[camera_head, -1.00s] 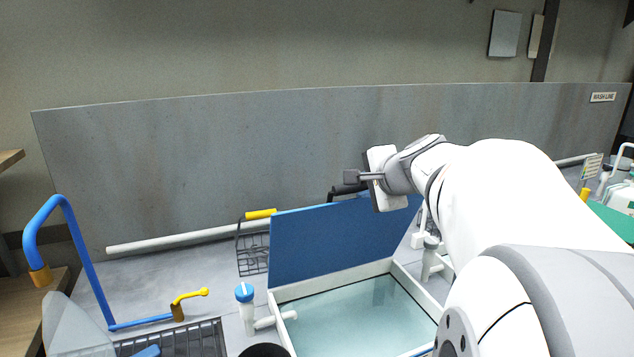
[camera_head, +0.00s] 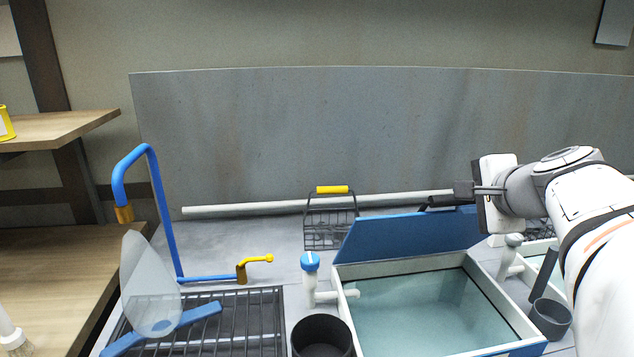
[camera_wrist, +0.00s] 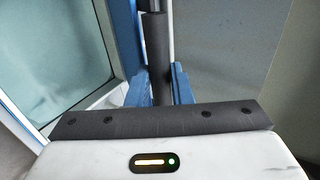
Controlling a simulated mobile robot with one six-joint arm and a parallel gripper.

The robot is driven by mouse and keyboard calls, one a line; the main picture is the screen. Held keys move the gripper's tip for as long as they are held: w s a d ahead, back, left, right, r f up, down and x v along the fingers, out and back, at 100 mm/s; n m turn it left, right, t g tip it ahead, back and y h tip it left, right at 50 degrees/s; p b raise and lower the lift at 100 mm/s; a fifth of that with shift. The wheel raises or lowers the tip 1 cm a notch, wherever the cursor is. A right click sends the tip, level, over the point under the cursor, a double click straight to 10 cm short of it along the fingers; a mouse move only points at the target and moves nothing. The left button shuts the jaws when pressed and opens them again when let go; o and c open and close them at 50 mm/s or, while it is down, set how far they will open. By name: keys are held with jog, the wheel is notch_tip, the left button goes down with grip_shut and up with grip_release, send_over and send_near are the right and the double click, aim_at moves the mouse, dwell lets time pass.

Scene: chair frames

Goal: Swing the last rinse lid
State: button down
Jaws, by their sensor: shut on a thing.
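The blue lid (camera_head: 405,238) stands open at the back edge of a pale-rimmed basin (camera_head: 531,331) of clear, bluish water. It leans back, away from the water. My gripper (camera_head: 464,191) is at the lid's upper right edge, shut on its dark handle; the finger contact is partly hidden in the head view. In the wrist view a dark grey bar (camera_wrist: 157,55) runs up from between two blue pieces (camera_wrist: 182,84) in front of my gripper's palm. The water basin shows at left there.
A wire basket with a yellow grip (camera_head: 332,189) stands behind the lid's left side. A blue-capped valve (camera_head: 310,262) and a dark cup (camera_head: 322,338) are left of the basin. A grey backboard (camera_head: 300,130) stands behind. A blue bent pipe (camera_head: 160,205) rises at left.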

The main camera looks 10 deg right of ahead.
jog(key=shift+s+f, duration=0.15)
jog(key=shift+f, duration=0.1)
jog(key=s+f+b, duration=0.3)
jog(key=b, duration=0.1)
jog(key=shift+s+d+f, duration=0.1)
jog(key=shift+s, duration=0.1)
jog(key=c, duration=1.7)
grip_release()
jog(key=shift+s+r, duration=0.2)
jog(key=shift+r, duration=0.05)
jog(key=o, duration=0.5)
jog(key=shift+r, duration=0.1)
jog(key=shift+w+r, duration=0.1)
